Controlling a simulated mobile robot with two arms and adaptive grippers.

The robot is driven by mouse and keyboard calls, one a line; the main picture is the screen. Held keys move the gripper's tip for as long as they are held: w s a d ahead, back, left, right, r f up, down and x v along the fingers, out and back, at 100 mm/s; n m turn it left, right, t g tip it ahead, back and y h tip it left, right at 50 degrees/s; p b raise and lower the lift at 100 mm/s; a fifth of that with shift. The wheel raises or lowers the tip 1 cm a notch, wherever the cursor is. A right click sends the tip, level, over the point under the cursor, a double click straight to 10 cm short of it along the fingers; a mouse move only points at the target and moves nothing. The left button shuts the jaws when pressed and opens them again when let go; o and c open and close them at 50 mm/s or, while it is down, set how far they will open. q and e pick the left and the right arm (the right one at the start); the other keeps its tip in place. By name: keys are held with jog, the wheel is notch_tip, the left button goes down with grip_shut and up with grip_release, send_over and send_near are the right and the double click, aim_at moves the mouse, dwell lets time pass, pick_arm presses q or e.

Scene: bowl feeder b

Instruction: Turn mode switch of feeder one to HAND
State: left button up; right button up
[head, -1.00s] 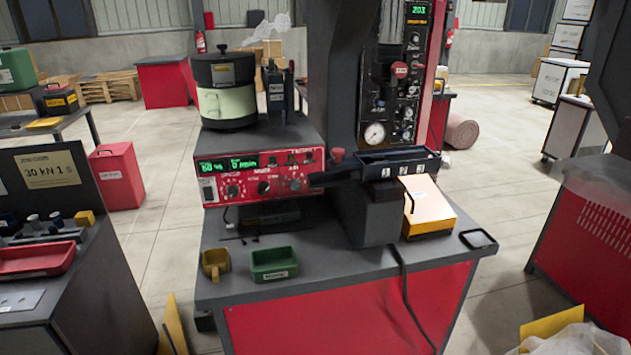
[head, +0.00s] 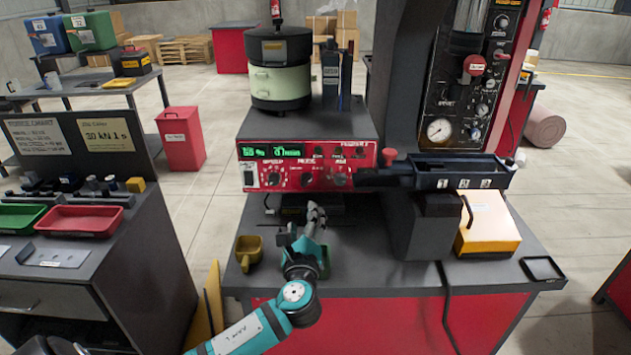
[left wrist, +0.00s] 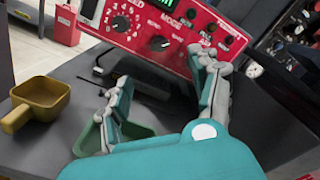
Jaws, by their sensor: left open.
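The feeder's red control panel (head: 350,185) faces me below the bowl feeder (head: 279,88). It has green lit displays and several dark knobs. The mode switch (head: 307,181) is the middle knob, labelled MODE; it also shows in the left wrist view (left wrist: 158,43). Its exact setting is too small to tell. My left gripper (head: 305,222) is over the bench front, below and short of the panel. In the left wrist view its fingers (left wrist: 162,75) are spread and empty, pointing up toward the panel, apart from the knob. My right gripper is out of view.
A dark chute (head: 440,178) juts out right of the panel. A mustard scoop (head: 249,252) stands left of my gripper. A green tray (left wrist: 100,137) lies under it, partly hidden. A yellow box (head: 487,228) sits at right on the bench.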

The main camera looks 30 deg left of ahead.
aim_at(306, 182)
pick_arm(q)
jog(key=p+x, duration=0.1)
jog(key=x, duration=1.5)
jog(key=shift+a, duration=0.15)
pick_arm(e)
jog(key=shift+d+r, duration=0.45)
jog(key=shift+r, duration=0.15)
